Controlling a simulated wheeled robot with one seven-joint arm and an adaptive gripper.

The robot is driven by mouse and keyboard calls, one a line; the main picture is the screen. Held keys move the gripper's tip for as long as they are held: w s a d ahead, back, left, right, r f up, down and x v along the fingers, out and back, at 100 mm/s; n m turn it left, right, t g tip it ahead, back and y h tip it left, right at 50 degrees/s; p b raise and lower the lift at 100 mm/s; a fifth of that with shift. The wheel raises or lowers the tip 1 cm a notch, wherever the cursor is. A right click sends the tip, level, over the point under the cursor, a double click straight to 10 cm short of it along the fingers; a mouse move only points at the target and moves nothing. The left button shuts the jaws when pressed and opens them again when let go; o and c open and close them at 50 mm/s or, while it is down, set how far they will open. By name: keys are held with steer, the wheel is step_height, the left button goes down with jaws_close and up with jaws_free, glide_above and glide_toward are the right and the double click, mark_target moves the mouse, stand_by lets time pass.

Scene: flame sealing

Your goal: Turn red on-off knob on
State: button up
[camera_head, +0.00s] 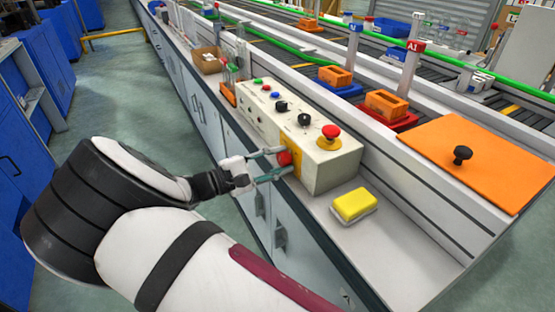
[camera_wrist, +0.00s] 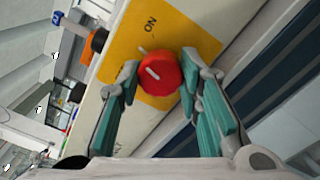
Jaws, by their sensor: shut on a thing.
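The red on-off knob (camera_head: 284,158) sits on a yellow plate (camera_wrist: 178,34) on the side of the beige control box (camera_head: 330,171). My gripper (camera_head: 273,166) reaches it from the left. In the wrist view the red knob (camera_wrist: 160,76) lies between the teal fingers of my gripper (camera_wrist: 162,90), which are shut on it. The knob has a white line on its face. The plate shows the word ON and a short white mark near the knob. The lower edge of the plate is partly hidden by the fingers and knob.
A red emergency button (camera_head: 330,132) and black knobs are on top of the box. A yellow sponge (camera_head: 353,204) lies on the bench beside it. An orange board (camera_head: 490,158) and orange blocks in trays stand beyond the low wall.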

steer(key=m, duration=0.6)
steer(key=shift+f, duration=0.1)
steer(key=shift+m, duration=0.3)
stand_by(0.3)
steer(key=o, duration=1.2)
steer(key=shift+c, duration=0.2)
steer(key=shift+a, duration=0.1)
steer(key=v, duration=1.2)
